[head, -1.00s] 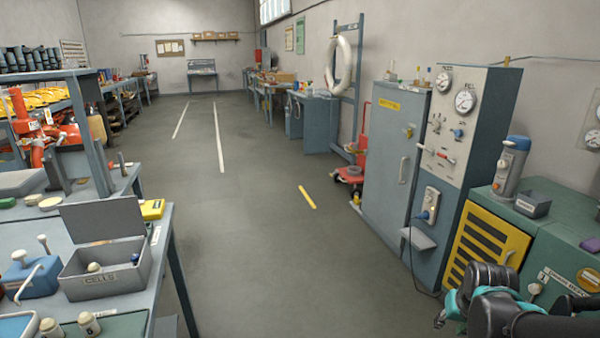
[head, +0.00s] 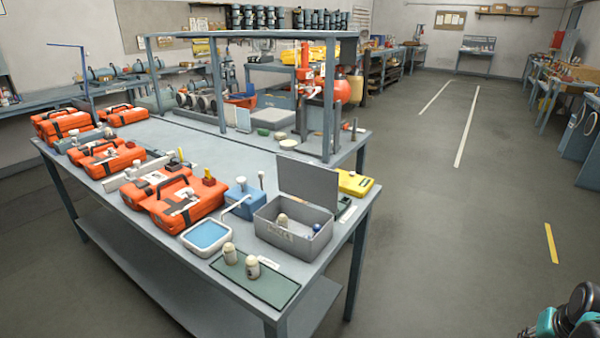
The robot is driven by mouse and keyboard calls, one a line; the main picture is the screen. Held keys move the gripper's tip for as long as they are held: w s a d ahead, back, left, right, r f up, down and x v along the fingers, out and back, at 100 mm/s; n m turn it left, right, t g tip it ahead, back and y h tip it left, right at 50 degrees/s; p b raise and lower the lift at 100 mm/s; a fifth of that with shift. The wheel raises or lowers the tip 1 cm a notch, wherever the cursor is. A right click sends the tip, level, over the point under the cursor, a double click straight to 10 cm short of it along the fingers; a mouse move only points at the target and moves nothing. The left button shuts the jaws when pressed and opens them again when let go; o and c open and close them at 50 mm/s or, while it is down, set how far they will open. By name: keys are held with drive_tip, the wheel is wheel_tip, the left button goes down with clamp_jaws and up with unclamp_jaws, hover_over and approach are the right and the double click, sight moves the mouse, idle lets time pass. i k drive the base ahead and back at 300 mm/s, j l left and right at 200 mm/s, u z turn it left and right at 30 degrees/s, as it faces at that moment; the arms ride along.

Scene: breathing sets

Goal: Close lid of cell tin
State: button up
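The cell tin (head: 275,233) is a grey open-topped box with a faint label on its front. It stands near the right front corner of the workbench. Its lid (head: 308,186) is hinged at the back and stands open, roughly upright. A cream cell (head: 283,220) and a small blue-topped item (head: 316,229) show inside the tin. My gripper (head: 548,324) shows only in part at the bottom right corner as black and teal pieces. It is well to the right of the tin and apart from it. Its fingers cannot be made out clearly.
Two cream cells (head: 252,267) stand on a green mat (head: 272,289) in front of the tin. A blue tray (head: 206,236), a blue box (head: 246,204) and orange cases (head: 182,205) lie to its left. A yellow device (head: 354,184) sits behind right. Floor right of the bench is clear.

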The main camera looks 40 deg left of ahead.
sight(318, 185)
drive_tip(key=i, duration=0.9)
drive_tip(key=i+j+z, duration=0.15)
drive_tip(key=i, duration=0.75)
drive_tip(key=i+l, duration=0.1)
drive_tip(key=i, duration=0.35)
drive_tip(key=i+l, duration=0.1)
drive_tip(key=i, duration=0.35)
drive_tip(key=i+l+u, duration=0.1)
drive_tip(key=i, duration=0.35)
drive_tip(key=u, duration=4.15)
